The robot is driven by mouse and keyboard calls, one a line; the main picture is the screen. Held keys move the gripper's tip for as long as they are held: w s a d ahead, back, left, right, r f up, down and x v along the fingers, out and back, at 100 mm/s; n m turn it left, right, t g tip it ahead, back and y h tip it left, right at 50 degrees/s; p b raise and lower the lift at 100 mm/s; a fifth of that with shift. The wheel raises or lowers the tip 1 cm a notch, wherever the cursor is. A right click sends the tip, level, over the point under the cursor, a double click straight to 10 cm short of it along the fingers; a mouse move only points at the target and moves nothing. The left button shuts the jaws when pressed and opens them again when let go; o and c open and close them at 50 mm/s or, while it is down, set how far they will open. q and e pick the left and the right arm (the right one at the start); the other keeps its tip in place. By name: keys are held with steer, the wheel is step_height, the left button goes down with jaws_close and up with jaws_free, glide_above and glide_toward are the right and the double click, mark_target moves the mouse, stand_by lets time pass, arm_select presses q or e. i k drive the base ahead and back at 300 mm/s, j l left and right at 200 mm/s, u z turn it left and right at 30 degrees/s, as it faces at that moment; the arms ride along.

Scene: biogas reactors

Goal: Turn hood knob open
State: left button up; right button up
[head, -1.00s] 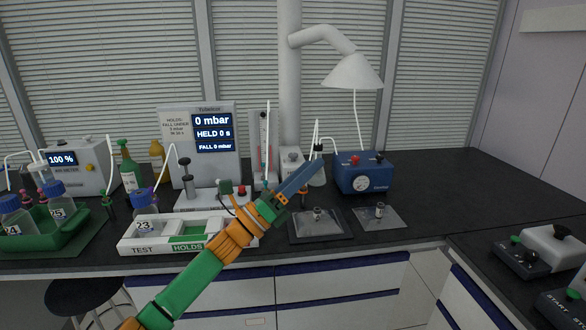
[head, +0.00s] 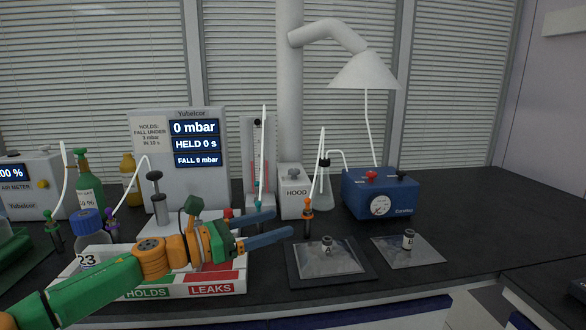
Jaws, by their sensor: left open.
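The hood knob (head: 293,172) is a small grey knob on top of a white box labelled HOOD (head: 294,196), at the back of the bench beside the white duct. My left gripper (head: 284,224) is open and empty. Its two blue fingers point right, in front of and a little below the HOOD box, apart from the knob. The white fume hood (head: 366,72) hangs from the duct over the blue pump. My right gripper is not in view.
A blue pump (head: 380,194) stands right of the HOOD box. An orange-topped tool (head: 308,214) and a flask (head: 324,190) are close by the fingers. A tray labelled HOLDS and LEAKS (head: 211,289) lies under my left arm.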

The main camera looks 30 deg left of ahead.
mark_target(293, 171)
steer(key=i+j, duration=0.8)
